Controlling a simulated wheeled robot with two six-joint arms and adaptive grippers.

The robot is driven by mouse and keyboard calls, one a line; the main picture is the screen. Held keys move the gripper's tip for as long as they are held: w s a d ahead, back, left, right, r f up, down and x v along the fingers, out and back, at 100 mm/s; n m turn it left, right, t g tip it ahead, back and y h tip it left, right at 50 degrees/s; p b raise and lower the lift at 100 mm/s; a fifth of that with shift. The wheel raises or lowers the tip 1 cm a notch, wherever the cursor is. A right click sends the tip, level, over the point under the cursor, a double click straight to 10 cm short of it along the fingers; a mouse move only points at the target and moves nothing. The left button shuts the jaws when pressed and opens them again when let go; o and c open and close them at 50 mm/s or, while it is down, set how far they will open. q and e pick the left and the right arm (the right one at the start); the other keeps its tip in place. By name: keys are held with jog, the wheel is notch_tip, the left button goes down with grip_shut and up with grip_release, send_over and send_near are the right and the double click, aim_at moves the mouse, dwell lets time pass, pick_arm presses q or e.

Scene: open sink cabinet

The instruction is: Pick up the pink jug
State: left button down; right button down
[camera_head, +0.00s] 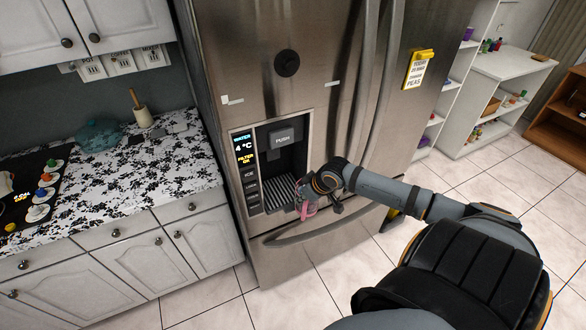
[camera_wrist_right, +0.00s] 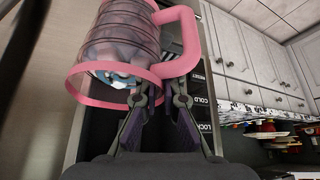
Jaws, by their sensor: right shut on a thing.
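The pink jug (camera_wrist_right: 112,50) is see-through with pink rims and a pink handle (camera_wrist_right: 183,40). Bluish-white pieces show inside it. In the right wrist view it fills the upper left, and the fingers of my right gripper (camera_wrist_right: 165,92) are shut on its handle. In the head view only a small pink part of the jug (camera_head: 308,209) shows at the fridge's dispenser recess. My right gripper (camera_head: 306,193) is there, partly hiding it. I cannot tell whether the jug touches the dispenser tray. My left gripper is not in view.
The steel fridge (camera_head: 285,100) stands directly in front, with its dispenser recess (camera_head: 280,175) and a drawer handle (camera_head: 320,228) below. A patterned counter (camera_head: 110,180) with a teal pot (camera_head: 98,137) is at left. White shelves (camera_head: 490,95) stand at right. Tiled floor is clear.

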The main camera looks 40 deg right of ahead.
aim_at(312, 205)
jog(key=shift+s+r, duration=0.1)
jog(key=shift+s, duration=0.8)
jog(key=shift+s+d+p, duration=0.15)
jog(key=shift+s+p, duration=0.4)
jog(key=shift+p, duration=0.25)
jog(key=shift+s+p, duration=0.45)
jog(key=shift+s, duration=0.3)
